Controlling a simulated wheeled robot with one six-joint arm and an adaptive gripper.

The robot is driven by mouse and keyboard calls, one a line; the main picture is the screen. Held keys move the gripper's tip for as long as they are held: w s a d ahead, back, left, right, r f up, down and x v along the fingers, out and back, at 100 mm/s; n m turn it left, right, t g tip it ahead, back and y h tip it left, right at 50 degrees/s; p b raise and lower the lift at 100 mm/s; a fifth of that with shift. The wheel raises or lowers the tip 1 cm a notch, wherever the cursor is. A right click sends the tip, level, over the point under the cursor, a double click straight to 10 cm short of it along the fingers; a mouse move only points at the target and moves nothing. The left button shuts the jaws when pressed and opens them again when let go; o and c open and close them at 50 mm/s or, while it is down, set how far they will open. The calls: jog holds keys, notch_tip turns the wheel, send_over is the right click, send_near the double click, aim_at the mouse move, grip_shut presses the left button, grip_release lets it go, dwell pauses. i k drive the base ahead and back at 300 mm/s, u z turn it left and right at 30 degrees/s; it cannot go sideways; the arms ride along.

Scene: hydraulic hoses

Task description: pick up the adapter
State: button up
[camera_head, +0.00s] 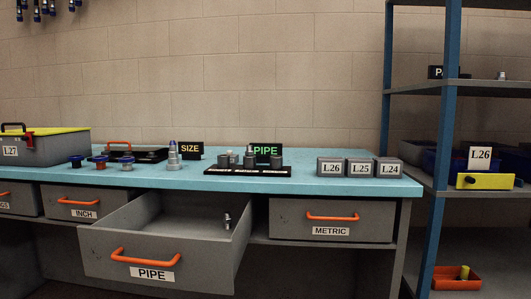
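A small metal fitting (227,220), which looks like an adapter, lies inside the open drawer labelled PIPE (110,242), towards its right wall. Its exact shape is too small to make out. Other metal fittings (249,157) stand on a black board by the PIPE sign on the bench, and a taller fitting with a blue top (173,157) stands left of them. I cannot tell for certain which piece the task names. My gripper is not in view.
The PIPE drawer juts out from the turquoise bench (310,187); the METRIC (330,217) and INCH (85,202) drawers are shut. Grey boxes L26, L25 and L24 (360,168) stand at the bench's right. A blue-post shelf (441,100) rises at the right.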

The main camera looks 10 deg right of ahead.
aim_at(250, 152)
jog(key=z, duration=3.05)
jog(key=k, duration=1.8)
jog(key=u, duration=2.45)
